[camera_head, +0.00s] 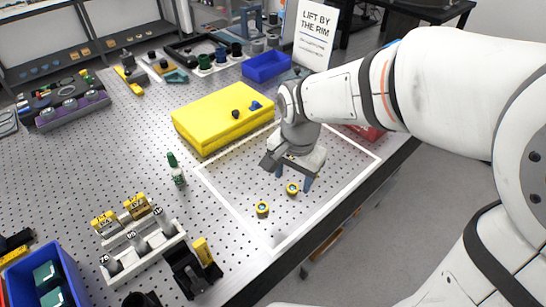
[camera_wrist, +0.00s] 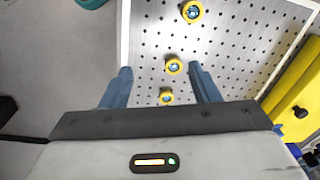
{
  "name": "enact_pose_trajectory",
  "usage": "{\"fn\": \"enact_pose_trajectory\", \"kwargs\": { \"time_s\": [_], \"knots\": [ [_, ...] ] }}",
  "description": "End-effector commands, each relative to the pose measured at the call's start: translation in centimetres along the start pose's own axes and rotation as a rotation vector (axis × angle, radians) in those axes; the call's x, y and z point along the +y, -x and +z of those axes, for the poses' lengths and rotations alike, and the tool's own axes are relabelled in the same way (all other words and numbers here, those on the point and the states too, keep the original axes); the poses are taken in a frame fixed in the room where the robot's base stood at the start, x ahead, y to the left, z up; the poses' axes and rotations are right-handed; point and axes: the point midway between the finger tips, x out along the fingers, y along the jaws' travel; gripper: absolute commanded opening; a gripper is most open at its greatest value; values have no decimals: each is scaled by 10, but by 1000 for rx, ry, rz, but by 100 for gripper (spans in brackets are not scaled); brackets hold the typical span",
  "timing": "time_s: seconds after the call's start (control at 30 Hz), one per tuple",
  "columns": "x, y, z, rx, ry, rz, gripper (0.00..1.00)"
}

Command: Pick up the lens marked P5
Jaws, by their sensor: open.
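Three small lenses in yellow rims lie on the perforated table in the wrist view: an upper one (camera_wrist: 192,12), a middle one (camera_wrist: 173,66) and a lower one (camera_wrist: 166,96). Two show in the head view, a front one (camera_head: 262,209) and one nearer my gripper (camera_head: 292,189); the third is not visible there. I cannot read a P5 mark on any lens. My gripper (camera_head: 294,180) is open, empty and pointing down above the white-outlined area. In the wrist view, the middle and lower lenses appear between its fingers (camera_wrist: 162,71).
A yellow case (camera_head: 222,116) with dark and blue knobs lies behind my gripper. A white rack (camera_head: 143,248) with small labels, one apparently P5, stands front left. A green-capped bottle (camera_head: 176,170) stands left of the white outline (camera_head: 222,208). A blue bin (camera_head: 267,66) sits behind.

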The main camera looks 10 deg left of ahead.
Motion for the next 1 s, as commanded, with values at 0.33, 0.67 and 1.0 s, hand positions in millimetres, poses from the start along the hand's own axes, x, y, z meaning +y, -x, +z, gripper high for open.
{"fn": "enact_pose_trajectory", "kwargs": {
  "time_s": [0.33,0.67,1.0],
  "knots": [
    [-63,-46,33,-40,-161,61,56],
    [-59,-84,38,-41,-164,65,56],
    [-58,-118,41,-39,-164,59,56]
  ]
}}
